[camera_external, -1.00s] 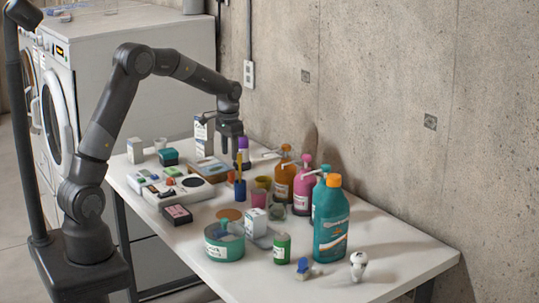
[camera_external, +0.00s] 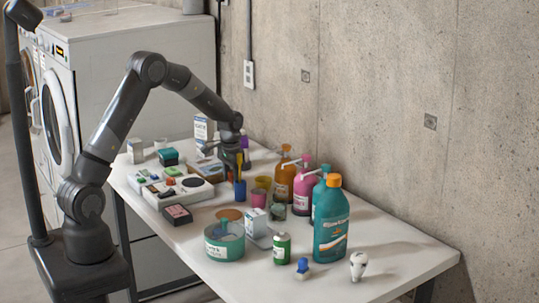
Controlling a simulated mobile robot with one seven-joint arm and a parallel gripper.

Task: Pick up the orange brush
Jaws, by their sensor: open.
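A thin yellow-orange upright handle (camera_external: 239,165), which looks like the orange brush, stands in a small dark blue cup (camera_external: 240,190) near the middle of the table. The brush's lower end is hidden in the cup. My gripper (camera_external: 236,173) points down with its jaws apart, low at the handle and just above the cup. The handle shows in front of the dark gripper body. I cannot tell whether the handle is between the fingers or in front of them.
Yellow and pink cups (camera_external: 258,198) stand close right of the blue cup. Orange (camera_external: 281,180), pink (camera_external: 304,188) and teal bottles (camera_external: 331,230) line the wall side. A grey-white device (camera_external: 180,190) lies left.

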